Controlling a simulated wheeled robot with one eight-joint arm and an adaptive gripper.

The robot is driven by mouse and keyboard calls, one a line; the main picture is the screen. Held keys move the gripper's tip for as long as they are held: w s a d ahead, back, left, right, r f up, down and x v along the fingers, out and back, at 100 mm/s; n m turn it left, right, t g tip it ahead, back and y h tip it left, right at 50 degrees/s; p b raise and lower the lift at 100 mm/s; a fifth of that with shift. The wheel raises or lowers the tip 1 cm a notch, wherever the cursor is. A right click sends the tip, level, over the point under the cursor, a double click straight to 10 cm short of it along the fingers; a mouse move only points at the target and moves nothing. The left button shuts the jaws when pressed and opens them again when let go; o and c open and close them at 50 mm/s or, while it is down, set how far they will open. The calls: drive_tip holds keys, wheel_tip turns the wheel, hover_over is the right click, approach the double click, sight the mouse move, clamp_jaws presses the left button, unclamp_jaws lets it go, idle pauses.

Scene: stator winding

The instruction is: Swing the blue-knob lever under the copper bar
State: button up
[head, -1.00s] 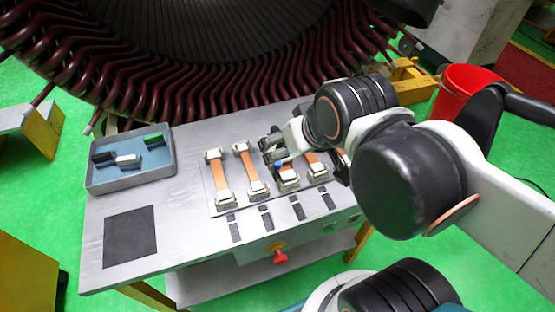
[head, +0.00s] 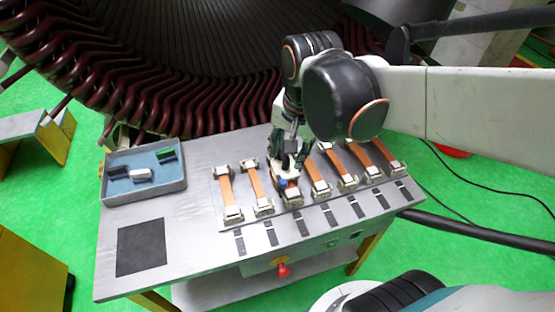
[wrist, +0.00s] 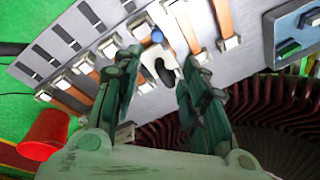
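The blue knob (head: 283,183) shows just below my gripper (head: 289,150), by the near clamp of the third copper bar (head: 291,187) from the left. In the wrist view the blue knob (wrist: 157,36) lies ahead of the gap between the two fingers of my gripper (wrist: 160,62). The fingers are apart with a wide gap and nothing visibly gripped. A white piece with a black oval part (wrist: 165,72) shows between them. The lever arm itself is hard to make out. My gripper and arm hide the far end of this bar in the head view.
More copper bars (head: 257,186) in white clamps stand in a row on both sides. A grey tray (head: 140,190) with small blocks is at the left. Dark red stator coils (head: 200,110) rise behind the table. A red knob (head: 283,269) is on the table front.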

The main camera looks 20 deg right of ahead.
sight(283, 182)
drive_tip(key=f+m+b, duration=0.1)
drive_tip(key=f, duration=0.3)
drive_tip(key=w+f+m+g+b, duration=0.1)
drive_tip(key=f, duration=0.4)
drive_tip(key=w+f+m+b, duration=0.1)
drive_tip(key=f+m, duration=0.1)
drive_tip(key=f, duration=0.3)
drive_tip(key=shift+w+a+g, duration=0.15)
drive_tip(key=shift+w+g, duration=0.05)
drive_tip(key=shift+g, duration=0.2)
clamp_jaws()
